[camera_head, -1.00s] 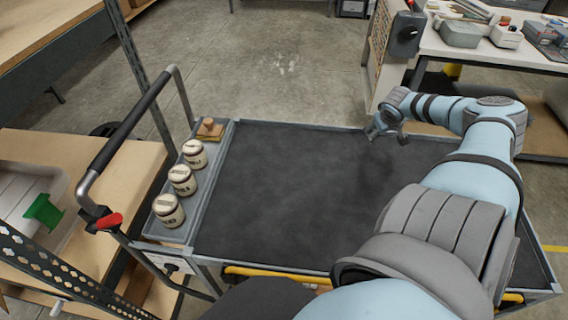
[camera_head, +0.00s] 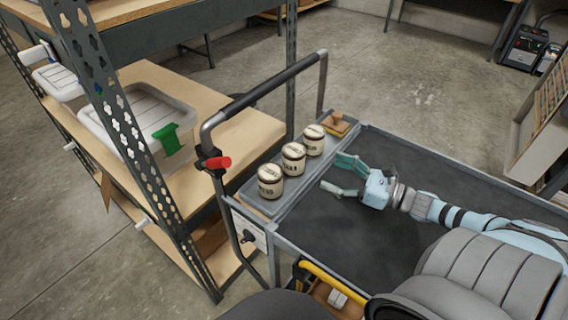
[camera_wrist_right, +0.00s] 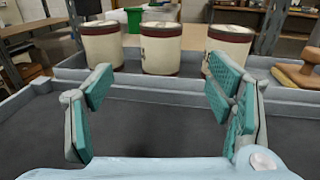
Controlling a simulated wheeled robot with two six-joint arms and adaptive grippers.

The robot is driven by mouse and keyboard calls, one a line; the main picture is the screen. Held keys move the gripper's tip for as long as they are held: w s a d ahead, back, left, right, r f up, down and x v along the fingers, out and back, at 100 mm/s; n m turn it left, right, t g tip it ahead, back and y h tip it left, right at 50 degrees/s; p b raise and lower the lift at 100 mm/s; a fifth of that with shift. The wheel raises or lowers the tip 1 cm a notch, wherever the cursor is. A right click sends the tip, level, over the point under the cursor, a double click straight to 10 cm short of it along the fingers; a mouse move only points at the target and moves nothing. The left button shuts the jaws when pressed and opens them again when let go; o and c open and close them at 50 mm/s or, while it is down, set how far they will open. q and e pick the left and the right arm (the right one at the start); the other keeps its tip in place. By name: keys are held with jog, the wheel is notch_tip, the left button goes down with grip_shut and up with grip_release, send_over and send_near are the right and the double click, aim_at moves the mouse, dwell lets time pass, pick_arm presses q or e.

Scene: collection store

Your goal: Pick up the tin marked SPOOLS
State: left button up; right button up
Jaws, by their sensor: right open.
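Three cream tins with dark bands stand in a row in the cart's side tray: a near tin (camera_head: 270,181), a middle tin (camera_head: 293,158) and a far tin (camera_head: 314,140). Their labels are too small to read, so I cannot tell which says SPOOLS. My right gripper (camera_head: 330,171) is open and empty over the black cart top, its fingers towards the tins. In the right wrist view its open fingers (camera_wrist_right: 160,80) frame the middle tin (camera_wrist_right: 160,48), which stands beyond the fingertips. The left gripper is out of view.
A wooden stamp-like block (camera_head: 338,122) sits past the far tin. The tray's raised rim (camera_wrist_right: 200,89) lies between gripper and tins. The cart's handle (camera_head: 262,91) rises behind them, with a shelf (camera_head: 210,120) beyond. The black cart top (camera_head: 400,165) is clear.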

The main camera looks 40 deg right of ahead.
aim_at(304, 161)
jog(key=b+x, duration=0.7)
jog(key=x, duration=0.4)
jog(key=shift+w+f, duration=0.2)
jog(key=shift+w+a, duration=0.2)
jog(key=shift+w, duration=0.25)
jog(key=shift+s+r, duration=0.1)
jog(key=c, duration=1.6)
